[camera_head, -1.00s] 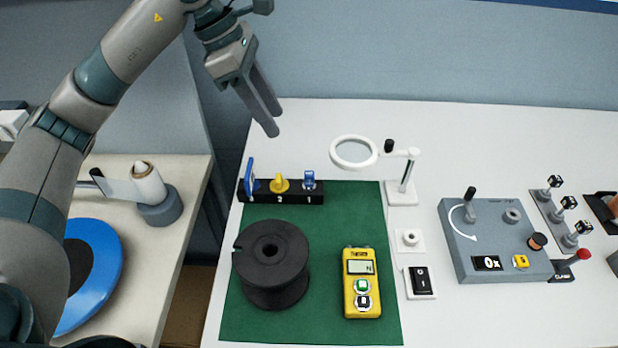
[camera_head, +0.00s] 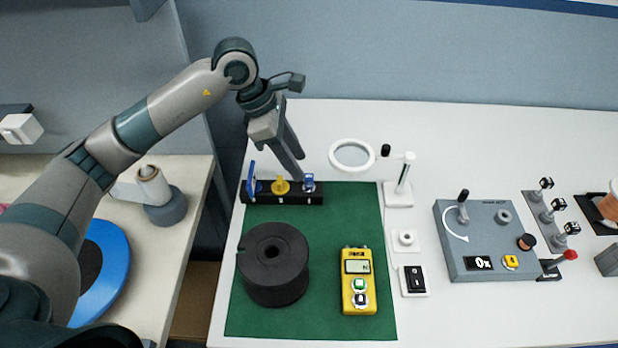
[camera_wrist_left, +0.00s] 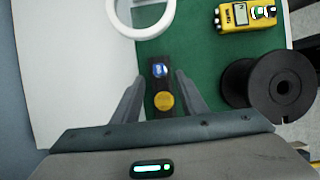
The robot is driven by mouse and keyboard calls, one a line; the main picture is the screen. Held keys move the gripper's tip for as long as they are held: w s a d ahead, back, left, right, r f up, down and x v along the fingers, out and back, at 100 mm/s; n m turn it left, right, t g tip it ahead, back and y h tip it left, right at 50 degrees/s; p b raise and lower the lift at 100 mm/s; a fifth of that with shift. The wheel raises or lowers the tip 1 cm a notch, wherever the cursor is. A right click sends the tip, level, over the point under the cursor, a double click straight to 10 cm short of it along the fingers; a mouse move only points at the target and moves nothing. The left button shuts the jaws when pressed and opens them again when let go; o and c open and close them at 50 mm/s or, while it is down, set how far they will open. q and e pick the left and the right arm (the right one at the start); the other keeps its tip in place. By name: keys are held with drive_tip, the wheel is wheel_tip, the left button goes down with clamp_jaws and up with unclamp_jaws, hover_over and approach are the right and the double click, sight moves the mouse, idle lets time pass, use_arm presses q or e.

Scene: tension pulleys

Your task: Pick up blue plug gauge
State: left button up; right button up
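A black rack (camera_head: 298,199) on the green mat (camera_head: 332,228) holds a small blue plug gauge (camera_head: 309,182) at its right end, a yellow gauge (camera_head: 281,186) in the middle and a taller blue piece (camera_head: 252,180) at the left. My left gripper (camera_head: 300,168) is above the rack, close to the small blue gauge, pointing down. In the left wrist view its fingers are apart and empty, one each side of the rack, with the blue gauge (camera_wrist_left: 158,70) and yellow gauge (camera_wrist_left: 164,101) between their lines. The taller blue piece is hidden there. My right gripper is out of view.
A white ring magnifier (camera_head: 353,153) on a stand is just right of the gripper. A black spool (camera_head: 273,264) and a yellow meter (camera_head: 358,281) stand on the mat. A grey control box (camera_head: 490,241) is farther right.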

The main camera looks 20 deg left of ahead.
sight(309, 184)
use_arm(q)
drive_tip(key=shift+d+f, duration=0.2)
drive_tip(key=shift+f, duration=0.25)
drive_tip(key=shift+w+d+f+p, duration=0.15)
drive_tip(key=shift+f+p, duration=0.2)
drive_tip(key=shift+p, duration=0.25)
drive_tip(key=p+x, duration=0.2)
drive_tip(key=x, duration=0.1)
drive_tip(key=shift+d+f, duration=0.1)
drive_tip(key=shift+f, duration=0.55)
drive_tip(key=shift+c, duration=0.6)
clamp_jaws()
